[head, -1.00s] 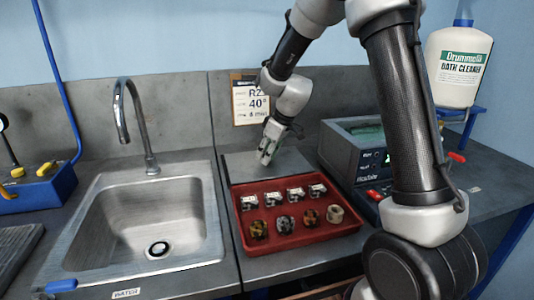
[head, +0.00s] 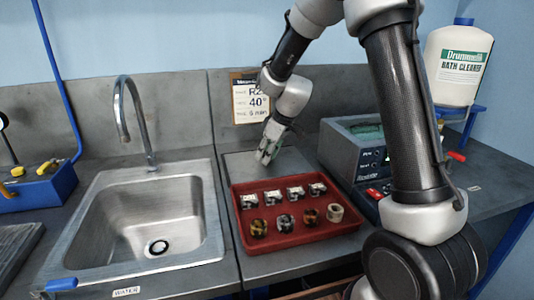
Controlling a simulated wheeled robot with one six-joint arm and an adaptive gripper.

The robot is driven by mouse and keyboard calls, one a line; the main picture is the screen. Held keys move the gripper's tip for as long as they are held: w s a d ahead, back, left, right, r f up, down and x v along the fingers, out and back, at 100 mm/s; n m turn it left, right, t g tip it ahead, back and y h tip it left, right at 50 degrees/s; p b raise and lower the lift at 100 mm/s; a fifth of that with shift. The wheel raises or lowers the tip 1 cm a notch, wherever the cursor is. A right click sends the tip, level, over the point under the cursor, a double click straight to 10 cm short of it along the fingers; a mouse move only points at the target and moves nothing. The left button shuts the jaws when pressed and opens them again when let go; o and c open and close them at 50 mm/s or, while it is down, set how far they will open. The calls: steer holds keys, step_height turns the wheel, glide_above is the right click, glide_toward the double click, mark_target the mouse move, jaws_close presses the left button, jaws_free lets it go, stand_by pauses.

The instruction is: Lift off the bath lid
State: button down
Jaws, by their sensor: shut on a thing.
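A flat grey plate, which looks like the bath lid (head: 292,159), lies behind the red tray, level with the worktop as far as I can tell. My gripper (head: 265,157) points down over its left part. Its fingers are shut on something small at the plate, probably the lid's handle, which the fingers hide. I cannot tell whether the plate is raised at all.
The red tray (head: 297,239) in front holds several small metal parts and round pieces. A control box (head: 350,150) stands to the right. A sink (head: 140,220) with a tall tap (head: 122,110) is to the left. A cleaner bottle (head: 457,65) stands at the back right.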

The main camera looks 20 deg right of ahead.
steer(key=shift+f, duration=0.3)
steer(key=c, duration=0.5)
jaws_free()
steer(key=shift+c, duration=0.2)
steer(key=shift+r, duration=3.5)
